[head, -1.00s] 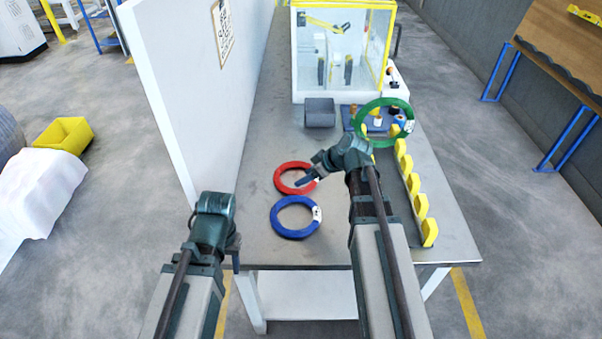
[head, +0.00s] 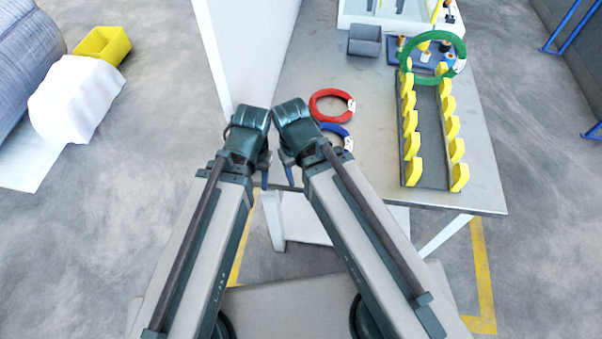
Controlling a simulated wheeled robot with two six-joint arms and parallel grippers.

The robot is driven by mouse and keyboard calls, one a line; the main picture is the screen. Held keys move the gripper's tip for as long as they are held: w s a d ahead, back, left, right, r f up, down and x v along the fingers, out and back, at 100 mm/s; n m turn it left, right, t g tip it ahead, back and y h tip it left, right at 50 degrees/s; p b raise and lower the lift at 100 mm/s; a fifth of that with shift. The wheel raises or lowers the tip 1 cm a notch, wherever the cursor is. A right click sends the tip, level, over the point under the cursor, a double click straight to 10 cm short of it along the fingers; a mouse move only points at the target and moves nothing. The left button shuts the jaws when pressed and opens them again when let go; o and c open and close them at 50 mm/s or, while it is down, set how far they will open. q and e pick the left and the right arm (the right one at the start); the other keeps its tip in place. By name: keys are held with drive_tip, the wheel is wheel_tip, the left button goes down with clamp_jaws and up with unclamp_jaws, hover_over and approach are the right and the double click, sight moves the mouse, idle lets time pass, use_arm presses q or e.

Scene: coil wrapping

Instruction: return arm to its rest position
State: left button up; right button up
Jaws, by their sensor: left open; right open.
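My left gripper (head: 264,175) points down just off the table's near edge, mostly hidden behind its own wrist. My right gripper (head: 287,168) hangs close beside it, also partly hidden by its wrist. Both are open, and I see nothing held in them. A red coil (head: 317,110) lies flat on the table. A blue coil (head: 343,131) lies nearer, partly covered by my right wrist.
The grey table (head: 380,195) has a white panel (head: 225,45) along its left side. The yellow-pegged rack (head: 430,150) stands on the right. A grey block (head: 364,42) and a blue tray (head: 419,58) with small parts sit farther back.

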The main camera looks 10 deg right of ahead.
drive_tip(key=shift+s, duration=0.2)
drive_tip(key=shift+r+p, duration=0.95)
idle(0.5)
